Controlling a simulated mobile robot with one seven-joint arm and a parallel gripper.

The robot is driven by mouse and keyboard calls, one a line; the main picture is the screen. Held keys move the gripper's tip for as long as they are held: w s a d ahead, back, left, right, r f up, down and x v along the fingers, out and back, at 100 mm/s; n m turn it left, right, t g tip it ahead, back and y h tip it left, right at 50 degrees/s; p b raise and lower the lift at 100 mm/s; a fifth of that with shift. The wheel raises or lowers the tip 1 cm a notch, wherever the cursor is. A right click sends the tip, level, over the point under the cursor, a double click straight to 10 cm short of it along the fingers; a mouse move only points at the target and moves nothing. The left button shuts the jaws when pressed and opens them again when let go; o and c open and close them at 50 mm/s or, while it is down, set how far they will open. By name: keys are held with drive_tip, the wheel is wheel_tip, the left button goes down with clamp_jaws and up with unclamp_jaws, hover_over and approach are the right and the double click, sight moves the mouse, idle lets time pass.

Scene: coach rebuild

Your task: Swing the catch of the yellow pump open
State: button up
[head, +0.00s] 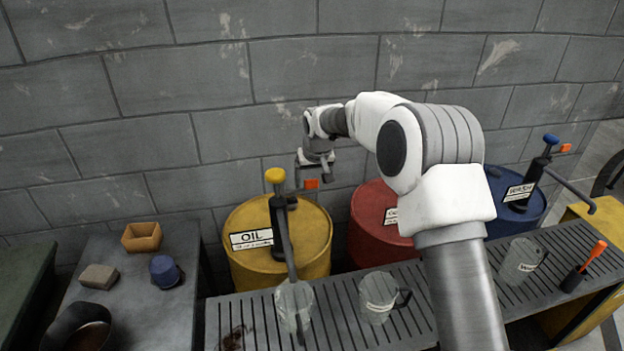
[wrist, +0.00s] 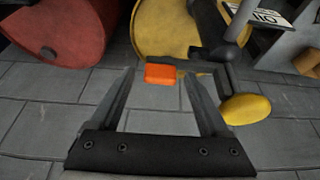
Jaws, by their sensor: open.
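The yellow pump stands on the yellow drum labelled OIL (head: 252,239). It has a yellow knob (head: 275,176) and a dark body (head: 279,225). The pump's orange catch (head: 312,183) sticks out to the right of the body. My gripper (head: 313,175) is above and around the catch, right of the knob. In the wrist view, the orange catch (wrist: 160,73) shows between the tips of my two open fingers, with gaps on both sides. The yellow knob (wrist: 245,109) lies right of the right finger there. Whether a finger touches the catch's arm cannot be told.
A red drum (head: 372,240) stands to the right, partly behind my arm. A blue drum (head: 505,205) has a blue-knobbed pump (head: 537,165). A slatted bench (head: 345,315) with glass mugs runs in front. A grey block wall (head: 200,120) is close behind.

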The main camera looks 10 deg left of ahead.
clamp_jaws()
idle(0.4)
idle(1.0)
